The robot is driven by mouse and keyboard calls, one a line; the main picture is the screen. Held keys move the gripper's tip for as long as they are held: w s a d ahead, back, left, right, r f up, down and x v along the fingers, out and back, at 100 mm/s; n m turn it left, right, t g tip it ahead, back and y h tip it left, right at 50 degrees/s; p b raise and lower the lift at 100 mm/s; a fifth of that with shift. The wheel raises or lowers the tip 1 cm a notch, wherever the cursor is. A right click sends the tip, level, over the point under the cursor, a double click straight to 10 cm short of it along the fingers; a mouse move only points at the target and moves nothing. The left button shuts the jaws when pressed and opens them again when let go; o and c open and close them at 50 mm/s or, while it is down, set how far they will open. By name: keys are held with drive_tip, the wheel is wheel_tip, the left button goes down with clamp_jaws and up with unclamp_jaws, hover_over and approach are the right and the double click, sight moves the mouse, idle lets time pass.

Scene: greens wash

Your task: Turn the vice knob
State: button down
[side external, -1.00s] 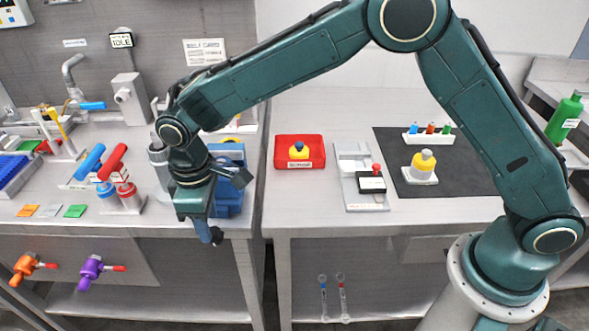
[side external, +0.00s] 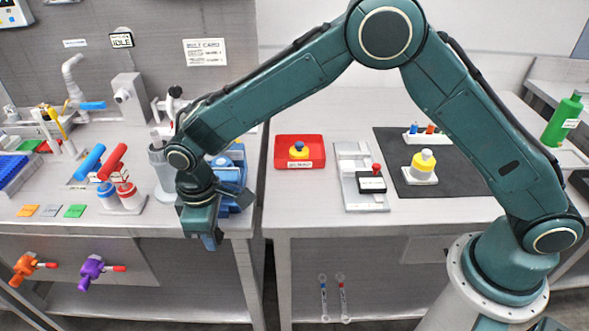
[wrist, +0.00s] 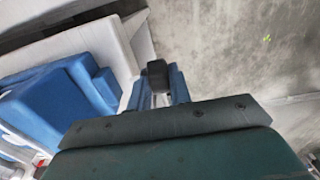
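The blue vice (side external: 230,172) stands at the right front edge of the left bench, partly hidden behind my wrist. Its blue body also shows at the left of the wrist view (wrist: 62,108). My gripper (side external: 214,241) points down just in front of the bench edge, below and in front of the vice. In the wrist view, blue finger parts (wrist: 178,86) stick out past my wrist housing. A black block (wrist: 156,69) shows at their end. I cannot tell whether it is the vice knob or a fingertip, or whether the fingers touch anything.
A grey cup (side external: 165,170) stands just left of my wrist. Orange and purple valves (side external: 92,270) are on the panel below the bench. The right bench holds a red tray (side external: 300,162). The gap between benches is clear.

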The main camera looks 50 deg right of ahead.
drive_tip(key=shift+w+g+h, duration=0.15)
drive_tip(key=shift+g+h, duration=0.15)
drive_tip(key=shift+h, duration=0.1)
drive_tip(key=shift+w+g+h, duration=0.3)
drive_tip(key=shift+g+h, duration=0.7)
drive_tip(key=shift+f, duration=0.1)
drive_tip(key=shift+s+a+g, duration=0.1)
drive_tip(key=shift+g, duration=0.2)
drive_tip(key=c, duration=1.3)
unclamp_jaws()
drive_tip(key=shift+s, duration=0.1)
drive_tip(key=shift+t+y, duration=0.3)
drive_tip(key=shift+t, duration=0.3)
